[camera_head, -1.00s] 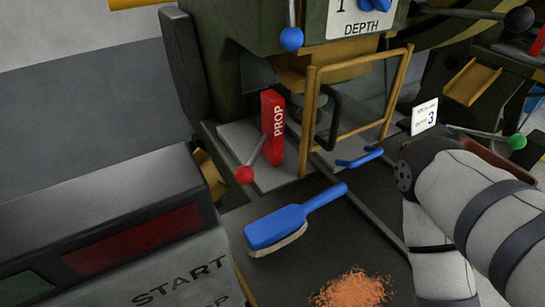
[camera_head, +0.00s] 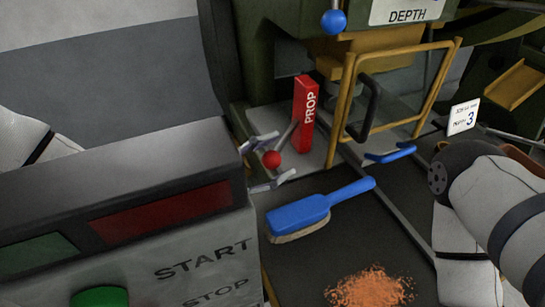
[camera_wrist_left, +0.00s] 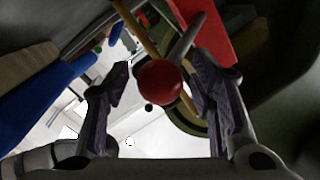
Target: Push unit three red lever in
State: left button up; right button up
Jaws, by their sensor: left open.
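A red ball (camera_head: 271,159) tips a grey lever (camera_head: 286,136) beside the upright red block marked PROP (camera_head: 306,114). The lever slants down and left from the block. My left gripper (camera_head: 274,160) is open, with one finger above the ball and the other below it. In the left wrist view, the red ball (camera_wrist_left: 160,81) sits between the open fingers (camera_wrist_left: 160,90), close to the right one; contact is unclear. The console hides the left wrist in the head view. My right arm shows at the right edge, but its gripper is out of view.
The console (camera_head: 130,200) with START and STOP labels stands close in front of the left gripper. A blue brush (camera_head: 318,208) and copper shavings (camera_head: 370,288) lie on the dark bench. A yellow frame guard (camera_head: 345,110) stands right of the PROP block. A card (camera_head: 463,117) reads 3.

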aim_at(288, 134)
pick_arm(q)
grip_shut()
jog(key=x, duration=0.3)
jog(key=s+x, duration=0.1)
jog(key=x, duration=0.1)
jog(key=shift+d+f, duration=0.1)
jog(key=shift+d, duration=0.25)
